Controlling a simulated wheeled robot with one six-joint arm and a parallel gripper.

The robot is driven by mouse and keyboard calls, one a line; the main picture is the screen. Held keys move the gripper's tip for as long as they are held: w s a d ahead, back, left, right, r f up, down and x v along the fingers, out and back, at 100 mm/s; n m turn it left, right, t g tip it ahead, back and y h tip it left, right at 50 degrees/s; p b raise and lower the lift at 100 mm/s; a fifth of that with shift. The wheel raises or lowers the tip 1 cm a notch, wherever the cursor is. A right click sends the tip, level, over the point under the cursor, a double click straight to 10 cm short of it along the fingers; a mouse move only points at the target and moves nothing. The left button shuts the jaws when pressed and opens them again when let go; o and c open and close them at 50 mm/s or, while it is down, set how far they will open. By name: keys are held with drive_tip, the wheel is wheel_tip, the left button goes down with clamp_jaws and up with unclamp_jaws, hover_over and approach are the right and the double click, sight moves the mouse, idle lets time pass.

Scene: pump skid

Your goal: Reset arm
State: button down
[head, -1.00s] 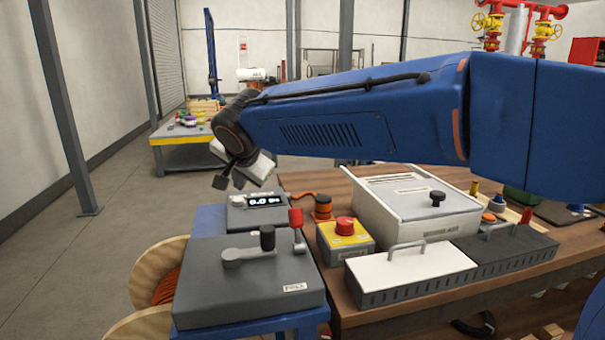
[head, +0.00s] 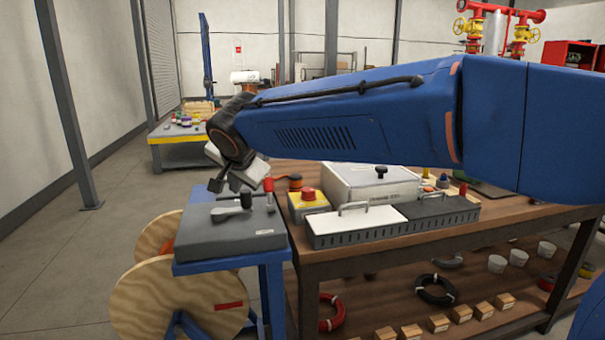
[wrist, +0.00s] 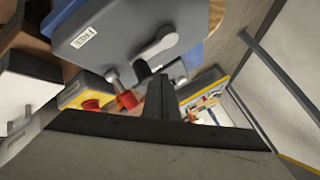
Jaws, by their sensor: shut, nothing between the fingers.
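My blue arm stretches across the head view from the right. My gripper (head: 227,183) hangs at its left end, in front of and above the back part of the grey lever box (head: 225,239) as pictured. In the wrist view the gripper (wrist: 165,90) shows as dark fingers together, with nothing between them. The grey box with its lever (wrist: 155,46) lies beyond the fingers there. I cannot tell from the pictures how far apart they are.
The box stands on a blue stand beside a wooden bench (head: 370,250). A yellow box with a red button (head: 309,197), a white lidded case (head: 370,185) and two handled covers, one white (head: 356,222), sit on the bench. A wooden cable reel (head: 165,290) stands by the stand. Floor at left is clear.

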drive_tip(key=s+d+f+n+h, duration=0.1)
drive_tip(key=s+d+f, duration=0.15)
drive_tip(key=d, duration=0.75)
drive_tip(key=s+d+f+g+h, duration=0.1)
drive_tip(key=s+d, duration=0.2)
drive_tip(key=d, duration=0.6)
drive_tip(key=s+d+f+n+h, duration=0.1)
drive_tip(key=s+d+f, duration=0.1)
drive_tip(key=d, duration=0.8)
drive_tip(key=s+d+f+n+g, duration=0.1)
drive_tip(key=s+d+f, duration=0.6)
drive_tip(key=s, duration=0.4)
drive_tip(key=s+d+f+n+g, duration=0.1)
drive_tip(key=s+d+f+n, duration=0.1)
drive_tip(key=s+d+f, duration=0.5)
drive_tip(key=s+d, duration=0.2)
drive_tip(key=s, duration=0.2)
drive_tip(key=shift+s+d+f+g, duration=0.2)
drive_tip(key=shift+s+f+g, duration=0.05)
drive_tip(key=shift+s+g, duration=0.15)
